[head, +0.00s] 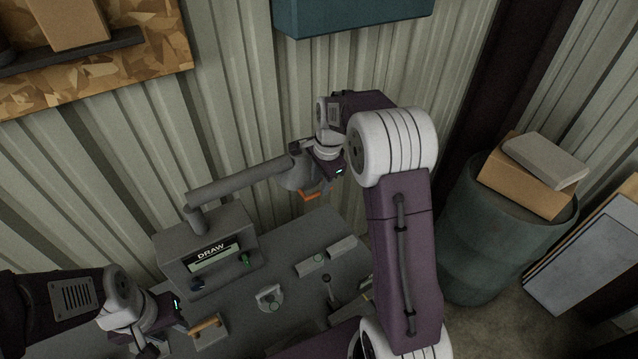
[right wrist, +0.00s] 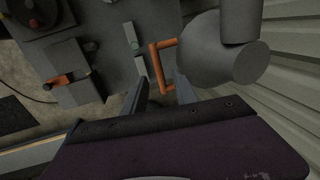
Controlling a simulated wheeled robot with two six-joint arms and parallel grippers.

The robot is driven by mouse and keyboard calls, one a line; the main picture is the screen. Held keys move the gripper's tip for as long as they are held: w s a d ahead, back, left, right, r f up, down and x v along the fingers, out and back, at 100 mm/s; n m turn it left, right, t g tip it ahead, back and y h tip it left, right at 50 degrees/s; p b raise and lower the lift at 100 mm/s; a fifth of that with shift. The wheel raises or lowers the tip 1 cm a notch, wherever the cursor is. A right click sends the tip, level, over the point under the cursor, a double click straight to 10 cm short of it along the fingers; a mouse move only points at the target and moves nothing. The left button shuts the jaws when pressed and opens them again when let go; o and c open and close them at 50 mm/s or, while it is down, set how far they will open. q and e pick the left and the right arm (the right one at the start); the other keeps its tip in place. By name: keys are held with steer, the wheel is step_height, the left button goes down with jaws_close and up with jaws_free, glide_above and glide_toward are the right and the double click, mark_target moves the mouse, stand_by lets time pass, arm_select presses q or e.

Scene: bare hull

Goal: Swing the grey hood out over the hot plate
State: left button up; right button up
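The grey hood (head: 300,172) hangs on a jointed grey arm (head: 240,187) from a box marked DRAW, near the wall. An orange handle (head: 312,195) is on it. The hood (right wrist: 215,55) and its handle (right wrist: 156,66) show large in the right wrist view. My right gripper (right wrist: 158,88) is open, its fingers either side of the handle's near end; contact is not clear. My left gripper (head: 150,346) is low at the left, partly cut off by the frame, its fingers unclear. I cannot surely identify the hot plate; a dark round part (right wrist: 36,16) shows at the wrist view's corner.
The grey bench has the DRAW box (head: 205,245), a round piece (head: 268,297), a lever (head: 328,287) and an orange-handled block (head: 207,328) by my left gripper. A drum (head: 490,240) with boxes stands right. My right arm hides part of the bench.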

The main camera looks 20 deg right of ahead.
steer(key=f, duration=0.3)
steer(key=shift+w+p, duration=0.35)
steer(key=shift+p, duration=0.05)
steer(key=shift+s+d+f, duration=0.2)
steer(key=shift+d, duration=0.25)
steer(key=shift+w+a, duration=0.1)
steer(key=shift+a, duration=0.2)
jaws_close()
stand_by(0.3)
